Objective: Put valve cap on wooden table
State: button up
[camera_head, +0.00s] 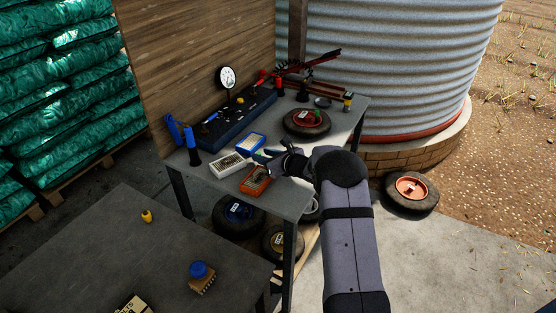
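My gripper (267,158) is over the grey workbench (291,200), close to three small open boxes. A white box (227,164) with small parts is left of it, a blue-rimmed box (250,143) is behind it, and an orange box (255,180) is in front of it. The fingers are small and dark, so I cannot tell whether they are open or hold anything. I cannot pick out a valve cap for sure; the parts in the boxes are too small. A dark-topped table (110,260) stands at the lower left; its material is unclear.
The dark table holds a small yellow item (147,216), a blue-topped brush-like item (200,277) and a box (133,305). On the workbench are a wheel (306,123), a dark tool tray (236,118), a gauge (228,78) and blue-handled tools (183,135). Wheels lie below.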

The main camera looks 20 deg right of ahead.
jog(key=b+v, duration=0.1)
jog(key=v, duration=1)
jog(key=s+a+n+g, duration=0.1)
jog(key=s+a+n, duration=0.1)
jog(key=a, duration=0.1)
jog(key=s+a+n+g+y, duration=0.1)
jog(key=s+a+n, duration=0.2)
jog(key=s+a+n+g+y, duration=0.1)
jog(key=s+a+n+g, duration=0.1)
jog(key=s+a, duration=0.1)
jog(key=shift+a+f+n, duration=0.25)
jog(key=shift+f+n, duration=0.05)
jog(key=shift+f, duration=0.1)
jog(key=s+a+f+n+g, duration=0.1)
jog(key=s+a+n+g, duration=0.2)
jog(key=s+n, duration=0.3)
jog(key=s+a+f+n+g, duration=0.1)
jog(key=s+a+n+g, duration=0.15)
jog(key=s, duration=0.45)
jog(key=s+d+f+n+g+h, duration=0.1)
jog(key=s+d+n+h, duration=0.2)
jog(key=s+n, duration=0.4)
jog(key=s+d+f+n+g+h, duration=0.1)
jog(key=s+d+n+h, duration=0.3)
jog(key=s+n, duration=0.4)
jog(key=shift+s+d+f+g, duration=0.3)
jog(key=shift+s+g, duration=0.15)
jog(key=shift+s, duration=0.6)
